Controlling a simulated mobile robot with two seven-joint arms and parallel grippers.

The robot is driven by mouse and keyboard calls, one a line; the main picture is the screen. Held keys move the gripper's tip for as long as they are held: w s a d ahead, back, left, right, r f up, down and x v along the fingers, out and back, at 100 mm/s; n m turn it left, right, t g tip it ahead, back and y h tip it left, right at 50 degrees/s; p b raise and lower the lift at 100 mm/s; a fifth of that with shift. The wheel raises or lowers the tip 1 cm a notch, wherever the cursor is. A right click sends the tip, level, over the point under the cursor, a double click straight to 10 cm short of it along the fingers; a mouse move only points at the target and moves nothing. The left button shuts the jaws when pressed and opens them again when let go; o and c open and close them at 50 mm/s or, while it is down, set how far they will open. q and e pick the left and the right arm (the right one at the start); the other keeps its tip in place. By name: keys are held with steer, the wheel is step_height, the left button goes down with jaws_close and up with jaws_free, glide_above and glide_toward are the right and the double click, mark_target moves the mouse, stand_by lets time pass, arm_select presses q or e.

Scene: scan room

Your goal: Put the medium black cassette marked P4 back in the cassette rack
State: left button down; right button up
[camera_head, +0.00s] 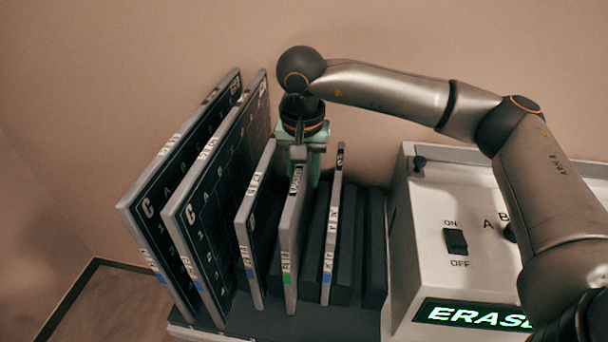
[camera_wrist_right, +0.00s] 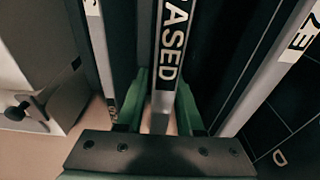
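Several black cassettes with grey edges stand in the dark cassette rack (camera_head: 250,325). My right gripper (camera_head: 303,163), with green fingers, is at the top of a medium cassette (camera_head: 289,245) with a green mark on its edge. In the right wrist view this cassette (camera_wrist_right: 167,60) shows letters ending "ASED" and lies between the green fingers (camera_wrist_right: 163,105), which look closed against its sides. It stands upright among the rack's slots; its bottom contact is not clear. I cannot read P4 on it. My left gripper is not in view.
Two large cassettes (camera_head: 180,195) (camera_head: 228,185) stand at the left. Medium cassettes stand close by on the left (camera_head: 262,215) and right (camera_head: 332,225), with blue marks. Dark dividers (camera_head: 375,245) fill the right side. A white eraser machine (camera_head: 430,240) with a lit sign stands at the right.

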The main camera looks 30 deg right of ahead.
steer(key=shift+o, duration=1.2)
steer(key=r, duration=0.4)
steer(key=s+r, duration=0.1)
steer(key=r, duration=0.3)
steer(key=a+r, duration=0.1)
steer(key=r, duration=0.3)
steer(key=shift+s+r, duration=0.15)
step_height(320, 180, up, 6)
steer(key=p, duration=0.6)
